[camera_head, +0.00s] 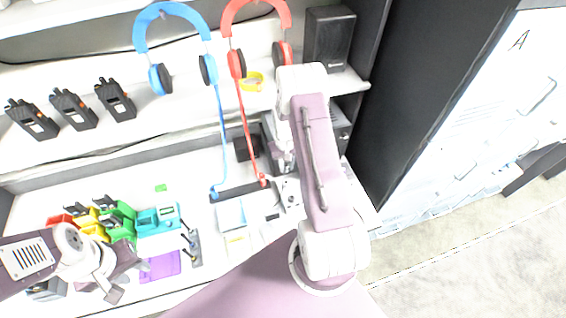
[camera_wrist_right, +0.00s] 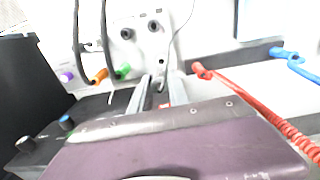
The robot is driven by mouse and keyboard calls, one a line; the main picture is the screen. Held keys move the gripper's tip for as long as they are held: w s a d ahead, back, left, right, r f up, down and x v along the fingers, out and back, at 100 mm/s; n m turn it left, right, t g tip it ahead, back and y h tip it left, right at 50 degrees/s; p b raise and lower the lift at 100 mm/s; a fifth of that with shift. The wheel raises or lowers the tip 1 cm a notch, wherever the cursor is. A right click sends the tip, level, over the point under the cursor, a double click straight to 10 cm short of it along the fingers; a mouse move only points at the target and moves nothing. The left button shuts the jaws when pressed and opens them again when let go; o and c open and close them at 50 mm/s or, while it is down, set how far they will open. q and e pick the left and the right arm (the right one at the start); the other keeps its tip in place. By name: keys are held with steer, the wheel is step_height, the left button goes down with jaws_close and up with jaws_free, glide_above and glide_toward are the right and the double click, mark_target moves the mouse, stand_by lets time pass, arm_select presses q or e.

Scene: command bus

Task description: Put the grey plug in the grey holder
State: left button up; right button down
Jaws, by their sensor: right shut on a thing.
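In the right wrist view my right gripper (camera_wrist_right: 158,84) is shut, its two pale fingers close together. A small dark-grey piece shows between the fingers, seemingly the grey plug, mostly hidden. A thin grey line like a cable curves up above the fingertips. In the head view the right gripper (camera_head: 287,178) is low by the counter, partly covered by my arm. I cannot pick out the grey holder with certainty. A dark strip (camera_wrist_right: 235,60) right of the fingers has the red and blue plug ends at it. My left gripper (camera_head: 110,282) is at the lower left, its jaw opening unclear.
Blue (camera_head: 173,18) and red (camera_head: 257,8) headsets hang at the shelf. Orange (camera_wrist_right: 101,76), green (camera_wrist_right: 123,72) and purple (camera_wrist_right: 67,77) plugs sit left of the right fingers. Radios (camera_head: 73,108) stand on the shelf. A black speaker (camera_head: 329,40) stands at the upper right.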

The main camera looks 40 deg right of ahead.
steer(key=shift+f+b, duration=2.1)
steer(key=shift+f, duration=0.85)
steer(key=shift+f+b, duration=1)
steer(key=shift+f, duration=0.25)
steer(key=shift+r, duration=0.1)
steer(key=c, duration=1.2)
jaws_free()
steer(key=shift+o, duration=0.2)
step_height(320, 180, up, 8)
steer(key=p, duration=0.6)
